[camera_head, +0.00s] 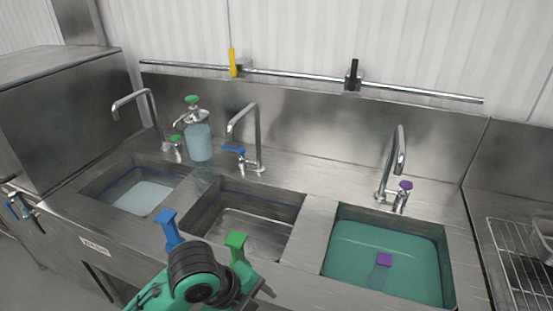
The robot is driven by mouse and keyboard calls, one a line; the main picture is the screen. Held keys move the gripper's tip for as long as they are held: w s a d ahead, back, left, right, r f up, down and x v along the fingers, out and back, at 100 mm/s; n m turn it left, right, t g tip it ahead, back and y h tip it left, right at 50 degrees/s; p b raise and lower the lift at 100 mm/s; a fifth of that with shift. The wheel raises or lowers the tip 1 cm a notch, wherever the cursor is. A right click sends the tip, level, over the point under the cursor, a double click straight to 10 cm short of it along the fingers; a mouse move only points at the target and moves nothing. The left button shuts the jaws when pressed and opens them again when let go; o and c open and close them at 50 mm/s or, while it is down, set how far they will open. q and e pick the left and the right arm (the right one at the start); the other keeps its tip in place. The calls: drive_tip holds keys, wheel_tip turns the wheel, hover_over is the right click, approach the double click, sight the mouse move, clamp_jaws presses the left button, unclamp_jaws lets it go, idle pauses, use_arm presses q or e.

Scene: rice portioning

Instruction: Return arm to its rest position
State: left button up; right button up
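A green and black section of one of my arms (197,275) shows at the bottom, left of centre, in front of the sink's front edge. It has a dark ribbed joint. I cannot tell which arm it belongs to. I see no gripper fingertips in this view, and my other arm does not show. A blue T-shaped handle (168,226) stands just left of the arm section, and a green one (236,242) just right of it. The arm section hides their lower parts, and I cannot tell whether it touches them.
The steel sink counter has a left basin (96,187) with pale liquid, a middle basin (285,212) and a right basin (446,262) with green liquid and a purple handle (384,259). Tall faucets and a pump bottle (199,142) stand behind. A wire rack (510,255) is at right.

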use_arm(q)
drive_tip(key=s+a+f+n+t+y, duration=0.1)
drive_tip(key=s+a+f+n+y, duration=0.2)
drive_tip(key=s+a+f+n, duration=0.55)
drive_tip(key=s+a+f+n+t+y, duration=0.15)
drive_tip(key=s+a+f+n, duration=0.35)
drive_tip(key=a+n, duration=0.8)
drive_tip(key=w+d+f+n+g, duration=0.1)
drive_tip(key=d+f+n+g, duration=0.15)
drive_tip(key=f, duration=2.85)
drive_tip(key=s+a+f, duration=0.3)
drive_tip(key=s+f, duration=1.6)
drive_tip(key=f, duration=0.1)
drive_tip(key=shift+s+f+g+y, duration=0.15)
drive_tip(key=shift+f+g+y, duration=0.15)
drive_tip(key=shift+y, duration=0.05)
